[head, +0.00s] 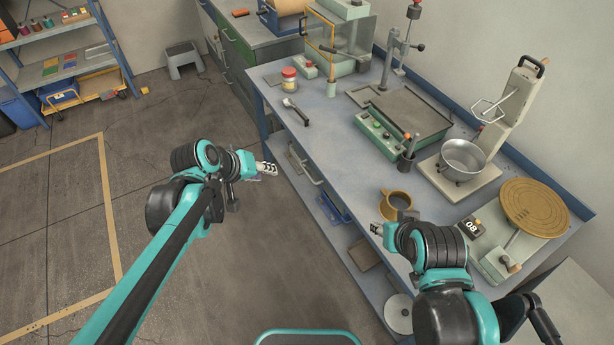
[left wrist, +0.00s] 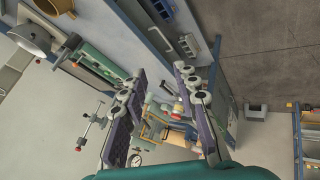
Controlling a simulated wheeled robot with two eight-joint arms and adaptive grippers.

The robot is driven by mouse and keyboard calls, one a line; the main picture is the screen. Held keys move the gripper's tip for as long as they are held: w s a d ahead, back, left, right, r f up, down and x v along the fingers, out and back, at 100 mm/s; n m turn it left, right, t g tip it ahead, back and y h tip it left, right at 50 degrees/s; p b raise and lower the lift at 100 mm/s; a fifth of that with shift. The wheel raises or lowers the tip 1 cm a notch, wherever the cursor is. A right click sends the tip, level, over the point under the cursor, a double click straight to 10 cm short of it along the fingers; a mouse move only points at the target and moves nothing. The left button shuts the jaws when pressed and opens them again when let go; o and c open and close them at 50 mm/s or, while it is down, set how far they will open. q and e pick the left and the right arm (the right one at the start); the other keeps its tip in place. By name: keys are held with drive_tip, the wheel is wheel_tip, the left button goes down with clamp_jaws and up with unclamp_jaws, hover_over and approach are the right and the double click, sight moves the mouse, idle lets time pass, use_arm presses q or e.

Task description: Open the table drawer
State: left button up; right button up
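The blue-grey table (head: 325,125) stands to the right in the head view. A grey bar handle (head: 306,163), seemingly the drawer's, shows below its front edge; the drawer front is hard to make out from above. A bar along the table front also shows in the left wrist view (left wrist: 159,39). My left gripper (head: 268,168) is just left of the table front, apart from the handle. In the left wrist view its two fingers (left wrist: 158,100) are spread with nothing held. My right gripper (head: 377,229) is by the table's front edge near a brown mug (head: 397,199); its fingers are too small to judge.
On the table are a red-lidded jar (head: 289,79), a green-based machine (head: 388,140), a steel pot (head: 464,158) and a round wooden disc (head: 535,206). A blue bin (head: 334,208) sits on the lower shelf.

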sight(307, 173)
use_arm(q)
drive_tip(key=w+d+f+n+h+b, duration=0.1)
drive_tip(key=w+d+f+h+b, duration=0.15)
drive_tip(key=w+f, duration=0.55)
drive_tip(key=w+d+f+n+h+b, duration=0.1)
drive_tip(key=w+f+h, duration=0.2)
drive_tip(key=w+f, duration=0.45)
drive_tip(key=w+f+n+t+h+b, duration=0.15)
drive_tip(key=w+f+h, duration=0.3)
drive_tip(key=f, duration=0.95)
drive_tip(key=b+x, duration=0.3)
drive_tip(key=x, duration=0.5)
drive_tip(key=shift+w+d+f, duration=0.2)
drive_tip(key=shift+w+d, duration=0.05)
clamp_jaws()
